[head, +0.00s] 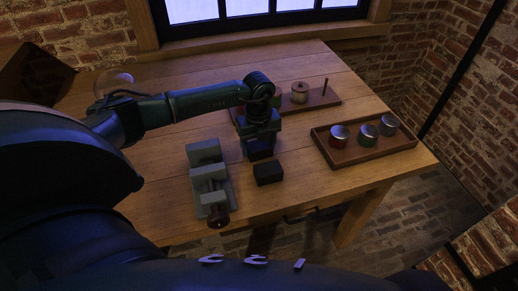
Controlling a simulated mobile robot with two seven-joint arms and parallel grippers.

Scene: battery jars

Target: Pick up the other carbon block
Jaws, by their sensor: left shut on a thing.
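One dark carbon block (268,173) lies on the wooden table, just in front of my left gripper and right of the grey vise. My left gripper (261,154) points down over the table, right behind that block. It is shut on what looks like another dark carbon block, mostly hidden by the fingers and hard to tell from them in the dim light. I cannot tell whether the held block touches the table. My right gripper is not in view.
The grey vise (208,181) stands left of the gripper. A board with a spool (299,91) and a rod (324,86) is behind.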

